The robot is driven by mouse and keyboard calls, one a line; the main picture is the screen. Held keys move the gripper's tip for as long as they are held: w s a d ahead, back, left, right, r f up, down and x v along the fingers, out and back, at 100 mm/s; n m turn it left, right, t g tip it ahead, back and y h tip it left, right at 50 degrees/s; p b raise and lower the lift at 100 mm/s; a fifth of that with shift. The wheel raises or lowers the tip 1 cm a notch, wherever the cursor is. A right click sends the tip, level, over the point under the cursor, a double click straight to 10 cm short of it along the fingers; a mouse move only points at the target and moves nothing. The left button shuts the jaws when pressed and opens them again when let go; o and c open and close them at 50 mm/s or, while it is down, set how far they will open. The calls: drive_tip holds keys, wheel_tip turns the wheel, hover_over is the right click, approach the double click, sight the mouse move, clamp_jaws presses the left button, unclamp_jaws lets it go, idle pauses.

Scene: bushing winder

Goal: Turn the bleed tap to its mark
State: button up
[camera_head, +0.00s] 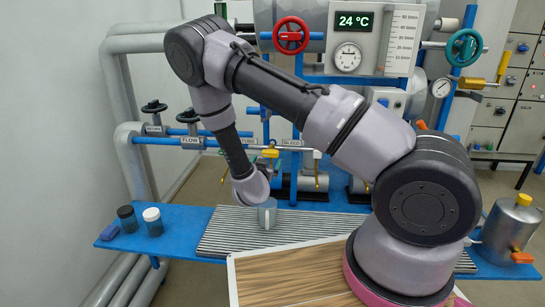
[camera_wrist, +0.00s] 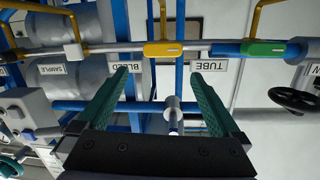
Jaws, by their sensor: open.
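The row of taps runs along a pipe in the wrist view, which appears upside down. The middle tap has a yellow handle (camera_wrist: 164,49) lying along the pipe; by order it matches the BLEED label (camera_wrist: 122,69). The label also shows in the head view (camera_head: 291,142), beside the yellow handle (camera_head: 270,153). My gripper (camera_wrist: 160,77) is open, with two green fingers apart and nothing seen gripped. The yellow handle shows just beyond the fingertips, roughly centred between them; I see no contact. The tap's mark is too small to make out. In the head view my wrist partly hides the gripper.
A green-handled tap (camera_wrist: 262,48) and a white tap (camera_wrist: 72,50) flank the yellow one. A black handwheel (camera_wrist: 292,97) is at the right. Two jars stand at the bench's left.

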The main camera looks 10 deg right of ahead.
sight(270, 154)
drive_tip(key=w+d, duration=0.1)
drive_tip(key=w, duration=0.2)
drive_tip(key=w+d+f+n+t, duration=0.1)
drive_tip(key=w, duration=0.1)
drive_tip(key=w+d+f+n, duration=0.1)
drive_tip(key=w, duration=0.2)
drive_tip(key=shift+w+t+y, duration=0.3)
drive_tip(key=shift+t, duration=0.1)
drive_tip(key=c, duration=1.1)
